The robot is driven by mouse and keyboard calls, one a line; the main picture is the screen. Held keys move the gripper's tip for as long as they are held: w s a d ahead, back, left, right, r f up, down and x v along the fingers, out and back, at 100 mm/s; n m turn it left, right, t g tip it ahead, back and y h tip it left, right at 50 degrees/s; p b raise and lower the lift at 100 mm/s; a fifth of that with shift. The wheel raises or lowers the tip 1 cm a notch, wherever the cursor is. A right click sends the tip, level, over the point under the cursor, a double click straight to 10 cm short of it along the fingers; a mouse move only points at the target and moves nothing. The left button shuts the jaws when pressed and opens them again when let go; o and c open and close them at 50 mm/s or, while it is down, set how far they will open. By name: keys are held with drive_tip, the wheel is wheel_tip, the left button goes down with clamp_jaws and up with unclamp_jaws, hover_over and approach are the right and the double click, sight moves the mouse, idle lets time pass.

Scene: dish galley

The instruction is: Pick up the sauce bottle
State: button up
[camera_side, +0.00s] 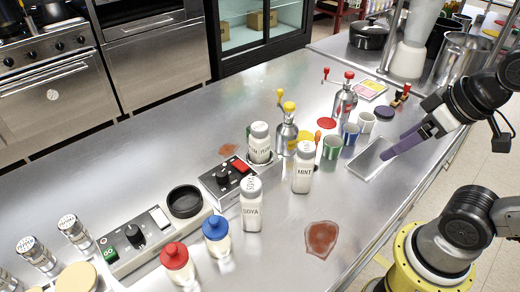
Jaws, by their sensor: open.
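Several pale bottles with white caps could be the sauce bottle; I cannot tell which is meant. One marked SOYA (251,205) stands upright in the middle of the counter. One marked MINT (303,168) stands upright to its right. A third labelled bottle (260,144) stands on a small device behind them. My gripper (388,153), with purple fingers, is at the right over a shallow metal tray (360,171). It is open, apart from these bottles, and nothing shows between its fingers.
Red-capped (177,262) and blue-capped (217,237) jars stand in front. A control box (130,240) and glass shakers (75,232) are at the left. Cups (333,147) and pump dispensers (345,100) stand behind. A brown-red spill (321,239) lies at front right. The back-left counter is clear.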

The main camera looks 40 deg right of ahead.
drive_tip(key=w+d+r+n+t+h, duration=0.1)
drive_tip(key=w+r+t, duration=0.25)
drive_tip(key=w, duration=0.25)
drive_tip(key=w+d+r+t, duration=0.1)
drive_tip(key=w+r+t, duration=0.25)
drive_tip(key=w, duration=0.25)
drive_tip(key=n+y, duration=0.6)
drive_tip(key=y, duration=0.3)
hover_over(260, 149)
drive_tip(key=s+d, duration=0.7)
wheel_tip(260, 149, down, 13)
drive_tip(key=shift+r+x, duration=0.15)
drive_tip(key=shift+x, duration=3.3)
drive_tip(key=shift+r+x, duration=0.15)
drive_tip(key=shift+x, duration=3.3)
drive_tip(key=shift+w, duration=0.1)
drive_tip(key=shift+c, duration=0.3)
